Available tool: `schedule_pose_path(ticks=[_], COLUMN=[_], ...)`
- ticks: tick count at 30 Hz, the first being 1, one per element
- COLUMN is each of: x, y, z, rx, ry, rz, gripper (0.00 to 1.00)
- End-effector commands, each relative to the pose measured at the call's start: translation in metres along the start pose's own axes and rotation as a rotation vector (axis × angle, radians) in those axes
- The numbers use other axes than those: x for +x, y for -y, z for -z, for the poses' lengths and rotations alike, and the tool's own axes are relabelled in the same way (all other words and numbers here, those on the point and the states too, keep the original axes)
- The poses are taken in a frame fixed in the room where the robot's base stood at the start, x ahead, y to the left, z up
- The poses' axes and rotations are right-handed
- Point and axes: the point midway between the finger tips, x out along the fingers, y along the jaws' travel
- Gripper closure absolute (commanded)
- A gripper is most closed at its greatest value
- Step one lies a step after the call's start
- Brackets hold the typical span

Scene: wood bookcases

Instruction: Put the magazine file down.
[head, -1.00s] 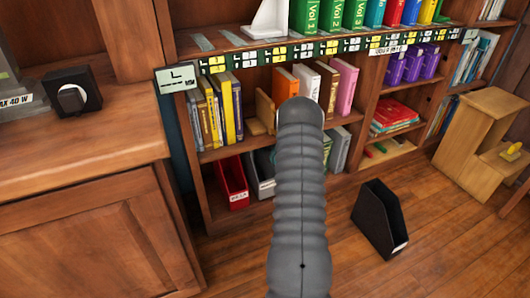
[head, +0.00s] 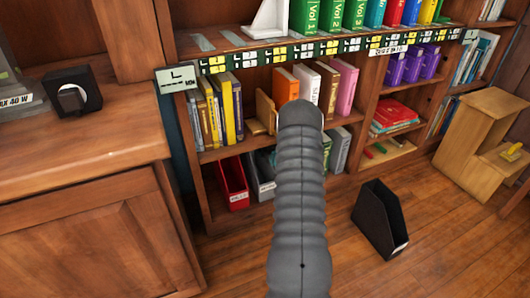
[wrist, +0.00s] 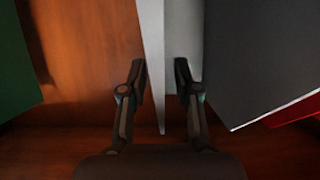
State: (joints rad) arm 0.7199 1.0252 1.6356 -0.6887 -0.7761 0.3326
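In the wrist view, my gripper (wrist: 160,82) has its two dark fingers drawn close together on a pale grey thing (wrist: 152,40), which seems to be the magazine file. The left finger lies against its left edge. A lighter grey face (wrist: 185,28) shows behind the right finger. In the head view my grey arm hides my gripper and most of what it holds. The arm reaches toward the bookcase's lower shelves.
A dark grey panel (wrist: 262,50) stands close on the right and a green thing (wrist: 15,75) on the left. A red file (head: 233,183) is on the bottom shelf. A black file (head: 378,220) stands on the floor. A wooden step stool (head: 487,140) is at the right.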

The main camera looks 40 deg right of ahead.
Motion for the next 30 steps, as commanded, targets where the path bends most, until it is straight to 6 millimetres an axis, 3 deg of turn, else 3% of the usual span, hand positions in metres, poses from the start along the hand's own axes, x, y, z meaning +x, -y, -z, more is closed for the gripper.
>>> schedule_pose_path(ticks=[18,24,30], x=[-0.105,-0.119,-0.12], y=[-0.001,0.0,0.0], z=[0.001,0.001,0.001], rx=[0.001,-0.001,-0.001], ry=[0.001,-0.001,-0.001], rz=[-0.001,0.0,0.0], gripper=[0.69,0.69,0.69])
